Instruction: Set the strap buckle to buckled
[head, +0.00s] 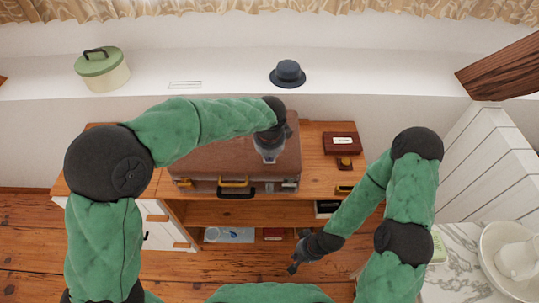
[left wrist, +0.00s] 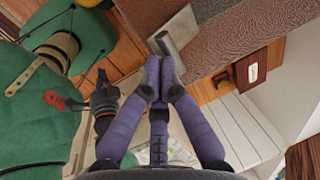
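A brown suitcase (head: 225,152) lies on the wooden cabinet, with dark and yellow fittings along its front edge. Its textured brown surface fills the top of the left wrist view (left wrist: 245,48). A pale grey metal piece (left wrist: 178,30) beside the case may be the strap buckle; its state is not clear. My left gripper (head: 268,152) is over the right part of the suitcase, pointing down. Its fingers (left wrist: 162,68) are together close to the grey piece; I see nothing clearly held. My right gripper (head: 293,267) is low in front of the cabinet, away from the case.
A dark red box (head: 342,143) with a label lies right of the suitcase. A green-lidded pot (head: 102,69) and a blue hat (head: 288,74) stand on the ledge behind. The cabinet (head: 325,175) has open shelves below. A marble-topped stand (head: 462,245) is at the right.

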